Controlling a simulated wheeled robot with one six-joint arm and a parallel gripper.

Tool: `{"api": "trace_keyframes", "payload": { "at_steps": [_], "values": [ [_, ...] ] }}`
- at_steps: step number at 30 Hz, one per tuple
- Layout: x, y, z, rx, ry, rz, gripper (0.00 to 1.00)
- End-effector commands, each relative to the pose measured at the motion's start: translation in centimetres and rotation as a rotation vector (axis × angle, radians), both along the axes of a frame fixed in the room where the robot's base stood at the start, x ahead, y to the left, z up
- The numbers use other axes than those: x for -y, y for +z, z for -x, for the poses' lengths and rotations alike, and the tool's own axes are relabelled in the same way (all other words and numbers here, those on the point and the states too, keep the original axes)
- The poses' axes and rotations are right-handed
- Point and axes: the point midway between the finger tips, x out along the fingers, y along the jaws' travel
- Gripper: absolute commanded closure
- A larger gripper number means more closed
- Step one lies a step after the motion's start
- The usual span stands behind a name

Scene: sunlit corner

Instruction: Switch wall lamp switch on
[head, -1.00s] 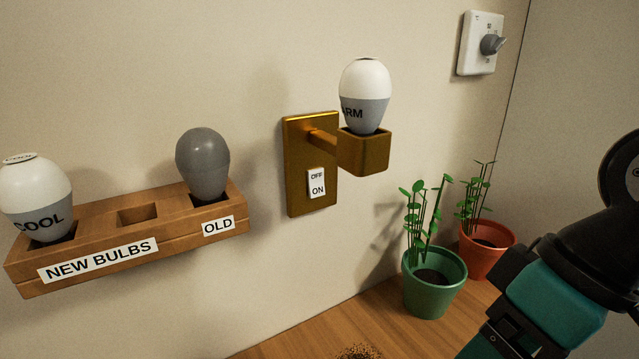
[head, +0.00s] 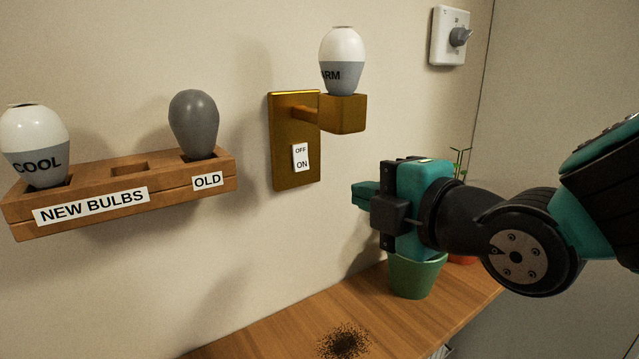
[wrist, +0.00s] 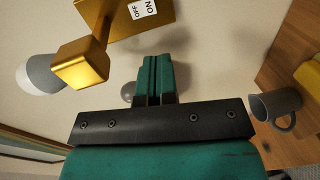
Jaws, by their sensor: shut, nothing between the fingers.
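The wall lamp switch (head: 300,157) is a white rocker marked OFF above ON, on a brass wall plate (head: 284,125). It also shows at the top of the wrist view (wrist: 143,9). The brass lamp socket (head: 343,114) juts from the plate and holds a white and grey bulb (head: 342,60) with "ARM" legible; the bulb is unlit. My gripper (head: 362,195) is shut and empty, to the right of and a little below the switch, apart from it. Its teal fingers (wrist: 156,76) show closed together in the wrist view.
A wooden rack (head: 130,165) at left holds a COOL bulb (head: 36,140) and a grey OLD bulb (head: 194,122). A green pot (head: 416,275) stands behind my gripper. A dial (head: 459,37) is upper right. A grey mug (wrist: 275,107) shows in the wrist view. Dark crumbs (head: 343,341) lie on the table.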

Motion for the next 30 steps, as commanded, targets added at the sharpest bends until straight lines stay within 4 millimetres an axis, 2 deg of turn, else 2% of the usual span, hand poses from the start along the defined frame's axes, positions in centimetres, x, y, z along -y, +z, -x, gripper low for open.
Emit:
{"api": "trace_keyframes", "payload": {
  "at_steps": [3, 9, 17, 23, 30],
  "values": [
    [0.4, 0.3, -0.3, 0.061, -0.005, 0.023, 1.0],
    [1.2, 0.5, -0.5, 0.071, -0.021, 0.028, 1.0],
    [1.0, 0.5, -1.0, 0.067, -0.024, 0.028, 1.0],
    [-0.4, 0.3, -3.0, 0.064, -0.022, 0.029, 1.0],
    [-3.3, -0.3, -7.1, 0.064, -0.02, 0.029, 1.0]
  ]
}}
